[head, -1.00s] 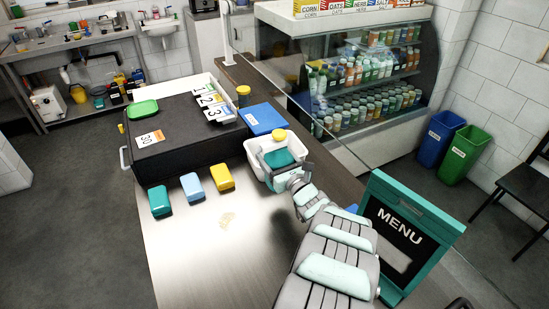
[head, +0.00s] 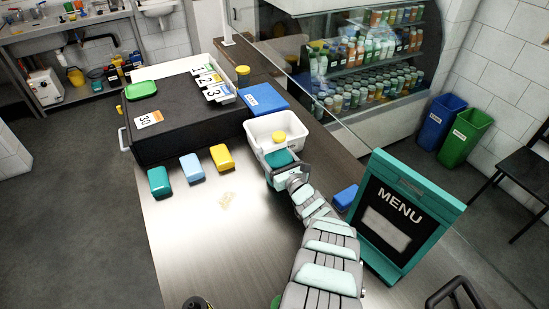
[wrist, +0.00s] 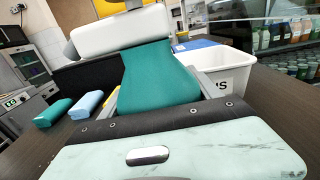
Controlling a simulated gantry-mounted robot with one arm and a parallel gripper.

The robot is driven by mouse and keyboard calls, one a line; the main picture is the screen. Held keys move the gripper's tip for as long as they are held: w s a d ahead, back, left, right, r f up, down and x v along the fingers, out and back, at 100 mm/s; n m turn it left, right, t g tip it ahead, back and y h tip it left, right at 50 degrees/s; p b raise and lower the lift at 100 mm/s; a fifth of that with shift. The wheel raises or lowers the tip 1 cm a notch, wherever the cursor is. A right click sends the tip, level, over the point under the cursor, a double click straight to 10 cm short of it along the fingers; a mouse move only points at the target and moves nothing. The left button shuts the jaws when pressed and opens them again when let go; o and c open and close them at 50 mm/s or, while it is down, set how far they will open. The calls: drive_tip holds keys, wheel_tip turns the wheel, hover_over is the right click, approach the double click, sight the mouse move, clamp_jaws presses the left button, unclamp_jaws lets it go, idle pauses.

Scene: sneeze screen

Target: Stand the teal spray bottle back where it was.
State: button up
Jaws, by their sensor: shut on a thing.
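The teal spray bottle (head: 279,157) is gripped in my gripper (head: 287,168), at the near side of a white tub (head: 256,148). In the wrist view, its teal body (wrist: 160,85) fills the space between the grey fingers.
Teal, light blue and yellow blocks (head: 191,167) lie on the steel counter (head: 200,250). A black box (head: 180,125) and a blue box (head: 264,98) stand behind. A clear screen and a MENU board (head: 395,215) stand right. The counter's front-left is bare.

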drive_tip(key=shift+f, duration=0.4)
drive_tip(key=shift+f, duration=0.2)
drive_tip(key=o, duration=2)
drive_tip(key=shift+f, duration=0.1)
drive_tip(key=p+v, duration=0.2)
drive_tip(key=v, duration=0.6)
drive_tip(key=shift+s+d, duration=0.2)
drive_tip(key=shift+s, duration=0.05)
drive_tip(key=shift+p+v, duration=0.7)
drive_tip(key=shift+v, duration=0.4)
